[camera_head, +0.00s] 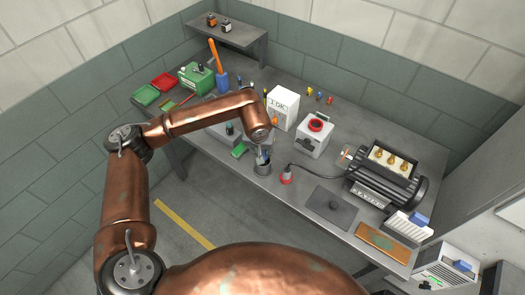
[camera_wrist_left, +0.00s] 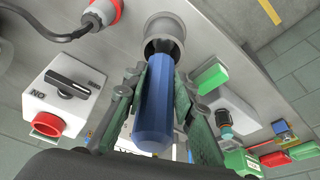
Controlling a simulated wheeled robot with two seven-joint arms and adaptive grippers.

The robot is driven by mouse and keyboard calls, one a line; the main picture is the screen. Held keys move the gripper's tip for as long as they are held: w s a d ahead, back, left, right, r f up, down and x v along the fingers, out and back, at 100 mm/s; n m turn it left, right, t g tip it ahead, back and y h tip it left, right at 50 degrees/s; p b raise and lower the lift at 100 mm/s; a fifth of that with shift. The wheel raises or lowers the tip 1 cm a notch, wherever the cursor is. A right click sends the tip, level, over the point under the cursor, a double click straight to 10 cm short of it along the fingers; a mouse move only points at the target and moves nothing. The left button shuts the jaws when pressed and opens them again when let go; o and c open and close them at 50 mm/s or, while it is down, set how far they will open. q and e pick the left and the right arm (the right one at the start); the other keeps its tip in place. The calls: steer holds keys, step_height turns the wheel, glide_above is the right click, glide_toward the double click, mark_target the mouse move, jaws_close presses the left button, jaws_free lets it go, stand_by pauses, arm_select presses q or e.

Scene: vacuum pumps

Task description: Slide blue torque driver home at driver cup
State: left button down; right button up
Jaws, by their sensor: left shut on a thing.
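The blue torque driver (camera_wrist_left: 153,115) fills the middle of the left wrist view, its thick blue handle toward the camera. My left gripper (camera_wrist_left: 158,78) is shut on it, with one green finger on each side of the handle. The driver's dark far end points into the mouth of the grey driver cup (camera_wrist_left: 166,24); how deep it reaches is hidden. In the head view the cup (camera_head: 262,169) stands near the table's front edge, with my left gripper (camera_head: 264,154) directly above it. My right gripper is not in view.
A red-capped plug (camera_head: 286,175) on a black cable stands right of the cup. A green block (camera_head: 239,150) lies to its left. A white switch box with a red knob (camera_head: 315,135) stands behind, and a pump (camera_head: 385,180) is farther right on the grey table.

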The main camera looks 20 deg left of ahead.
arm_select(q)
steer(key=c, duration=1.5)
jaws_free()
steer(key=shift+f, duration=0.1)
steer(key=v, duration=1.2)
